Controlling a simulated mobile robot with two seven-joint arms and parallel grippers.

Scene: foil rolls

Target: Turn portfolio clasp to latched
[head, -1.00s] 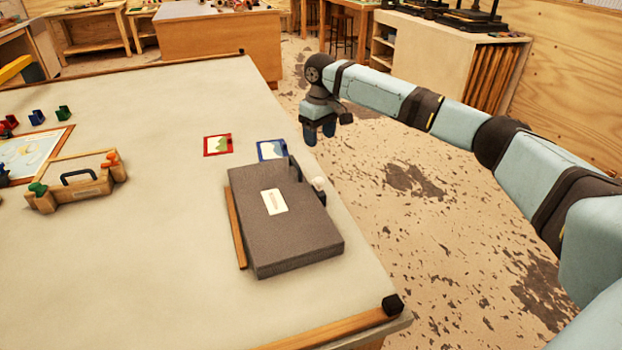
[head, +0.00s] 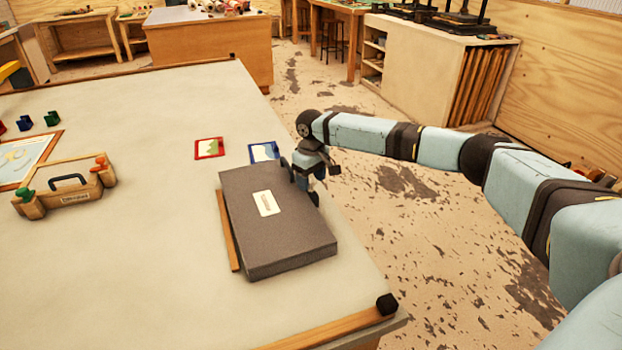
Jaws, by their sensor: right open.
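The portfolio (head: 278,221) is a dark grey flat case with a pale label (head: 266,203) on top. It lies near the right edge of the table. Its black handle (head: 289,169) stands at the far right side. My right gripper (head: 313,190) is at the portfolio's right side, beside the handle and pointing down. It is open, and its fingers are partly hidden. The pale clasp knob is hidden behind the gripper, so I cannot tell its position or whether the gripper touches it. My left gripper is not in view.
A wooden strip (head: 228,231) lies along the portfolio's left side. Red (head: 209,148) and blue (head: 263,152) framed cards lie beyond it. A wooden carrier (head: 65,190) stands at left. The table (head: 150,270) is clear between them. A black corner block (head: 387,304) marks the near corner.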

